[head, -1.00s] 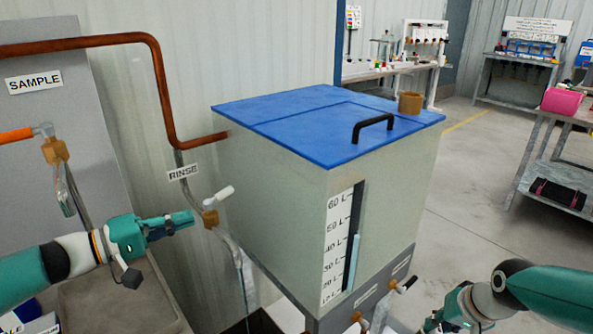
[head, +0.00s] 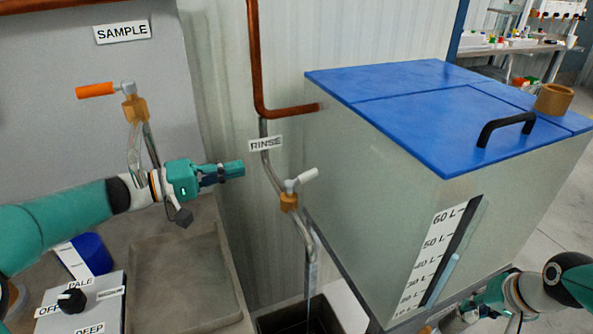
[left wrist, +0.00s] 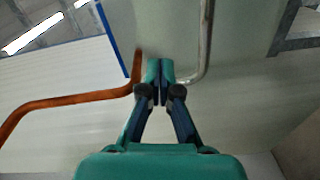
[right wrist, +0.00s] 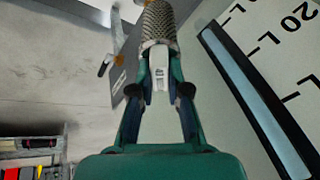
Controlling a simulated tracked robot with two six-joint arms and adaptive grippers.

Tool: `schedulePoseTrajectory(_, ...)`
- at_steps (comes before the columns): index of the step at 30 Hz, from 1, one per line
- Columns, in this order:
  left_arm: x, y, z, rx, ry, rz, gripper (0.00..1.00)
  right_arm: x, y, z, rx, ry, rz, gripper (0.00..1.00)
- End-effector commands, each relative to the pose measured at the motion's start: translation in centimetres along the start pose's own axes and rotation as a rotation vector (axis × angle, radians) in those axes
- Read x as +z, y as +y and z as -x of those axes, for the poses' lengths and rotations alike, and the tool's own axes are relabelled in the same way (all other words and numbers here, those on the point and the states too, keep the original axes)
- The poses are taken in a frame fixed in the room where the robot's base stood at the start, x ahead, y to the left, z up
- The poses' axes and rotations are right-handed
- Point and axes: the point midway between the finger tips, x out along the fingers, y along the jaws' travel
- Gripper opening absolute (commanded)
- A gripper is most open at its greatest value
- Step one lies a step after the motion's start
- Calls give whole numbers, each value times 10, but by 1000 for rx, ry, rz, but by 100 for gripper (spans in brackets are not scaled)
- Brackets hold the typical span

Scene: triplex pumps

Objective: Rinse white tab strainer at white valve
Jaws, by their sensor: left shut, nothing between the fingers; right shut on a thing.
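The white valve (head: 306,176) has a white handle on a brass body, on a pipe beneath the RINSE label (head: 265,144). A pale vertical streak hangs below its spout; I cannot tell whether it is water. My left gripper (head: 241,168) is shut and empty, to the left of the handle and apart from it. In the right wrist view, my right gripper (right wrist: 160,85) is shut on the white tab (right wrist: 159,62) of a strainer with a grey mesh cylinder (right wrist: 159,24). In the head view this gripper (head: 478,308) is low at the right; the strainer cannot be made out there.
A large tank (head: 370,190) with a blue lid stands right of the valve. A dark basin (head: 285,322) lies below the spout. The orange sample valve (head: 97,90), a grey tray (head: 150,300) and a knob panel (head: 72,301) are at left.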

Motion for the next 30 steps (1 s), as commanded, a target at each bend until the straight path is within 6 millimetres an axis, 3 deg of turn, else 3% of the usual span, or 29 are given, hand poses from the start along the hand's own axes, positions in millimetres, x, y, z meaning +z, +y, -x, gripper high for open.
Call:
schedulePoseTrajectory(8, 1, 0, -18, 1, -5, 1, 0, 0, 1, 1, 1, 1, -2, 0)
schedulePoseTrajectory(21, 2, 1, -105, 1, -7, 0, 0, -2, 0, 8, 1, 1, -3, 0)
schedulePoseTrajectory(30, 35, 0, -111, 1, -4, 1, 0, 0, 2, 2, 1, 1, -3, 0)
